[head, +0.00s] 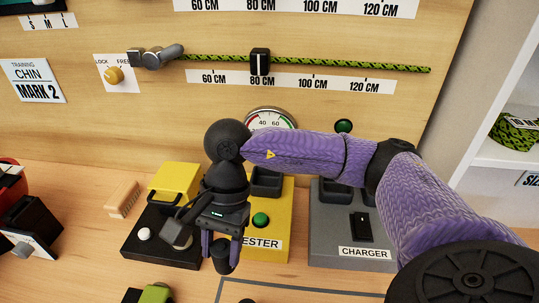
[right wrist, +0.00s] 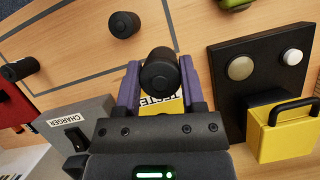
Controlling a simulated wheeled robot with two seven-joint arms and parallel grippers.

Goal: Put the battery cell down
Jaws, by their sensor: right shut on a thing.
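My right gripper (head: 222,246) points down in front of the yellow tester (head: 278,220) and is shut on a black battery cell (head: 222,264). In the right wrist view the cell (right wrist: 160,72) sits between the two purple fingers, its round end towards the camera. I cannot tell whether the cell touches the table. Another black cell (right wrist: 124,24) stands apart on the table inside a grey outline, and a further dark cylinder (right wrist: 20,69) lies near the left edge of that view. My left gripper is not in view.
The grey charger (head: 350,252) stands right of the tester. A black board (head: 150,248) with a white button and a yellow padlock-like block (head: 175,182) is to the left. A wooden block (head: 122,199) lies farther left. A green strap runs along the back panel. The outlined table area (right wrist: 85,50) is mostly clear.

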